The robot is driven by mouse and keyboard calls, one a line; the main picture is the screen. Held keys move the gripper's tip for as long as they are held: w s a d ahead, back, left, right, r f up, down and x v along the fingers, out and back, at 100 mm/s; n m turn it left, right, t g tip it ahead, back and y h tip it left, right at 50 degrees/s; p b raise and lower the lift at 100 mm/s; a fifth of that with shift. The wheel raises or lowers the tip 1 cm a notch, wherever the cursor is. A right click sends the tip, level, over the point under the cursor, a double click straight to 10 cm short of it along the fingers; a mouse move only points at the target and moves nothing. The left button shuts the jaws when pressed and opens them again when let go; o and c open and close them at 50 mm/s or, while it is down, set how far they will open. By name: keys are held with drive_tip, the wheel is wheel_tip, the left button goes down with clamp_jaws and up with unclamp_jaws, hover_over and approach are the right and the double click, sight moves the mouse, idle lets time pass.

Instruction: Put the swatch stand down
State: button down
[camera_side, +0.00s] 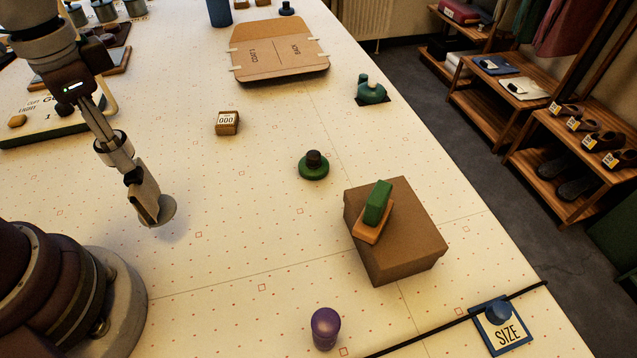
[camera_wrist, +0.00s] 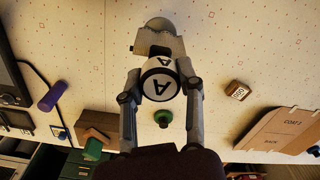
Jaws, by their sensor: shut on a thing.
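The swatch stand (camera_side: 146,203) shows at the left in the side view, with a beige upright part and a round grey base. My gripper (camera_side: 127,168) is shut on its upper part. In the wrist view the stand (camera_wrist: 168,47) lies between the two fingers of my gripper (camera_wrist: 162,88), with a round black-and-white "A" face towards the camera. The stand leans slightly in the side view. Its base is at or just above the table (camera_side: 250,220); I cannot tell whether it touches. The far side of the base is hidden.
A green knobbed weight (camera_side: 314,166), a small "000" block (camera_side: 227,122) and a brown box (camera_side: 395,245) with a green-handled brush (camera_side: 376,205) stand to the right. A purple cylinder (camera_side: 325,328) is near the front. The table around the base is clear.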

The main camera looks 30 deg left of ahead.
drive_tip(key=w+f, duration=0.2)
drive_tip(key=w, duration=0.5)
drive_tip(key=w+f, duration=0.3)
drive_tip(key=w, duration=0.5)
drive_tip(key=shift+d, duration=0.45)
drive_tip(key=shift+w, duration=0.1)
drive_tip(key=c, duration=0.7)
unclamp_jaws()
drive_tip(key=shift+f, duration=0.1)
wheel_tip(320, 180, up, 12)
drive_tip(key=n+t, duration=0.3)
drive_tip(key=t, duration=0.2)
hover_over(139, 167)
drive_tip(key=shift+a+f+n+t, duration=0.3)
drive_tip(key=shift+a+f, duration=0.15)
drive_tip(key=shift+f, duration=0.15)
